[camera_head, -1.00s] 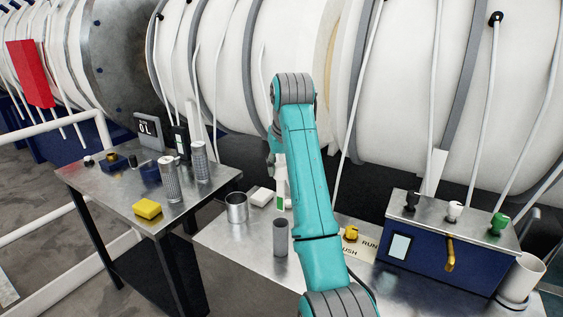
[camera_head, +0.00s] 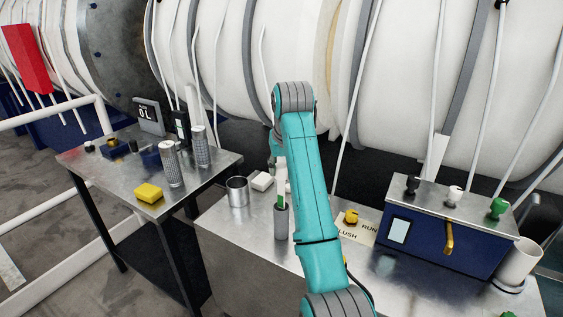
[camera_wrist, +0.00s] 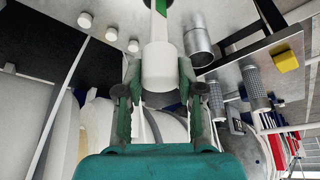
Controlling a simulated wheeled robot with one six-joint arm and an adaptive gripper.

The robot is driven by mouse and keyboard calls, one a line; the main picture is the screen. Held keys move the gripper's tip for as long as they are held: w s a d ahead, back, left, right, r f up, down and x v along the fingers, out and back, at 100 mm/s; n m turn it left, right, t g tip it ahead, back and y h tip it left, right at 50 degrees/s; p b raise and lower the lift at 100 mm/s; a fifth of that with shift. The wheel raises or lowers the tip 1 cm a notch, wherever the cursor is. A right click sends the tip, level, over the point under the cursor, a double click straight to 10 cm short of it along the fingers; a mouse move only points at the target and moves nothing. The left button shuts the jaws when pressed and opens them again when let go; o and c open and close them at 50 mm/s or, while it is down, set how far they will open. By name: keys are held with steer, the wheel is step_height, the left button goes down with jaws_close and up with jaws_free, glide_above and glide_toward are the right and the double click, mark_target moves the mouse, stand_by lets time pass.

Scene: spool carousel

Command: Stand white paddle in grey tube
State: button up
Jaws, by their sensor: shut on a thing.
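The white paddle (camera_head: 281,181) is upright in my gripper, with a green mark near its lower end. In the wrist view its thick white part (camera_wrist: 158,66) lies between the fingers, and a thinner green-and-white part runs off the top edge. My gripper (camera_wrist: 160,92) is shut on it; in the head view my arm partly hides the gripper. The grey tube (camera_head: 281,224) stands on the metal bench directly below the paddle. The paddle's lower end overlaps the tube's mouth in the picture; I cannot tell whether it is inside or just above.
A metal cup (camera_head: 237,192) and white pieces (camera_head: 261,181) stand left of the tube. A yellow knob (camera_head: 351,216) and a blue control box (camera_head: 446,232) are on the right. A side table (camera_head: 127,190) holds a yellow block (camera_head: 149,193) and knurled cylinders (camera_head: 170,165).

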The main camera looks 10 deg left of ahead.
mark_target(282, 194)
steer(key=shift+f, duration=5)
steer(key=o, duration=1)
steer(key=shift+v, duration=3.75)
steer(key=shift+s+f, duration=0.1)
